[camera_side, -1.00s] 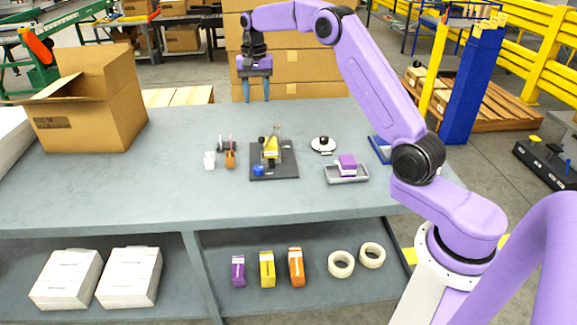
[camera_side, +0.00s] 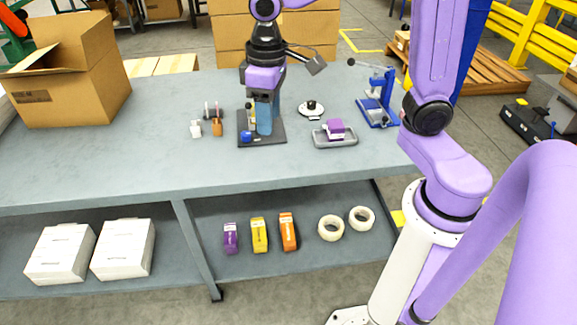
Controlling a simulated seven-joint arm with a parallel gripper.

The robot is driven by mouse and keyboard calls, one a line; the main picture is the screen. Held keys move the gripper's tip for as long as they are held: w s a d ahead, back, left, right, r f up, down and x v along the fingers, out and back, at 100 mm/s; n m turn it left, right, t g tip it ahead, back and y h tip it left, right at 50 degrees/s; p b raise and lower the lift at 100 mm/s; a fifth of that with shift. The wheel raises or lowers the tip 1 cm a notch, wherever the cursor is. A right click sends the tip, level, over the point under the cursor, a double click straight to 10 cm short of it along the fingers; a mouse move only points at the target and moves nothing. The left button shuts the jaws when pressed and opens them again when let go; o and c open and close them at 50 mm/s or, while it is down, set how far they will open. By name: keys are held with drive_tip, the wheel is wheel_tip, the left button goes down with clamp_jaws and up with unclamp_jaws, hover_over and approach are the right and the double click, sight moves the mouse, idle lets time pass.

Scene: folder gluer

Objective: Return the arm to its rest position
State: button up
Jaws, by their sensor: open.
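A small blue part (camera_side: 246,138) shows at the plate's front left, beside the fingers. I cannot tell whether the fingers touch the plate. My arm rises from its white base at the right and bends over the bench from above, partly out of the picture.
A grey tray (camera_side: 346,141) with a purple block (camera_side: 335,130), a white round piece (camera_side: 311,109) and a blue stand (camera_side: 375,103) are to the right. Small bottles (camera_side: 205,128) are to the left. An open cardboard box (camera_side: 70,90) stands far left. The bench front (camera_side: 110,170) is clear.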

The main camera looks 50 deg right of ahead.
drive_tip(key=s+d+f+n, duration=0.2)
drive_tip(key=s+n, duration=0.2)
drive_tip(key=s, duration=0.5)
drive_tip(key=s+d+f+n, duration=0.2)
drive_tip(key=s+d+n, duration=0.1)
drive_tip(key=s, duration=0.6)
drive_tip(key=shift+s+n, duration=0.35)
drive_tip(key=shift+n, duration=0.05)
